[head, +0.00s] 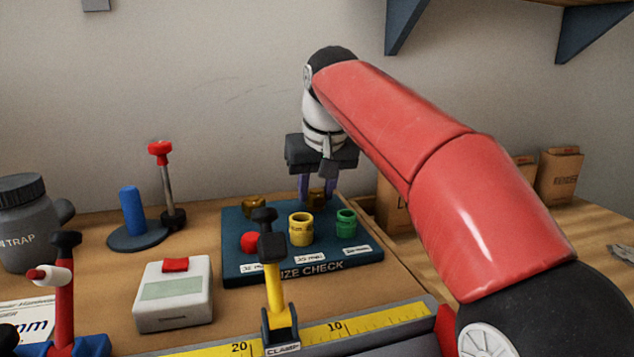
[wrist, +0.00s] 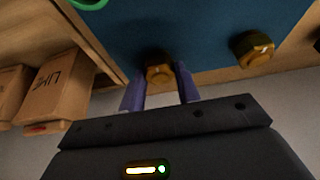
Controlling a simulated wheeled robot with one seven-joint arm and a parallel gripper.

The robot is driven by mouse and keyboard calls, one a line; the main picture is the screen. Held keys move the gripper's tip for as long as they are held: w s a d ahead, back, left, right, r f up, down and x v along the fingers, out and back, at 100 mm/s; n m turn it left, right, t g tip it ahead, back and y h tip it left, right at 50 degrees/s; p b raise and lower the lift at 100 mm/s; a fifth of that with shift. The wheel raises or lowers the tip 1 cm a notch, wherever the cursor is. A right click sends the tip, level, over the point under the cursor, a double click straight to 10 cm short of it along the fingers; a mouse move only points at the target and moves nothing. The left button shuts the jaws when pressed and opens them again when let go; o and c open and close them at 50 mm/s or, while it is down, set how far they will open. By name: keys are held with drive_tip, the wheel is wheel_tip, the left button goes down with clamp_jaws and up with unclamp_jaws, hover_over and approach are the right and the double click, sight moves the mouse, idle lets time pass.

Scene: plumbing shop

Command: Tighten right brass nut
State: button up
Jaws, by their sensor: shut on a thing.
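The right brass nut (head: 317,196) sits at the back of the blue size-check board (head: 232,271), and it also shows in the wrist view (wrist: 158,74). My gripper (head: 317,188) comes down from above and is shut on this nut. In the wrist view its two purple fingers (wrist: 160,88) stand on either side of the nut. A second brass nut (head: 254,205) is at the back left of the board, apart from my gripper, and it also shows in the wrist view (wrist: 252,48).
Yellow (head: 301,230) and green (head: 346,223) fittings and a red knob (head: 249,242) stand on the board before the nuts. A yellow clamp (head: 273,285) rises in front. Cardboard boxes (head: 560,176) stand right; a red-topped post (head: 168,185) stands left.

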drive_tip(key=o, duration=1)
drive_tip(key=shift+p+v, duration=0.6)
drive_tip(key=shift+v, duration=3.35)
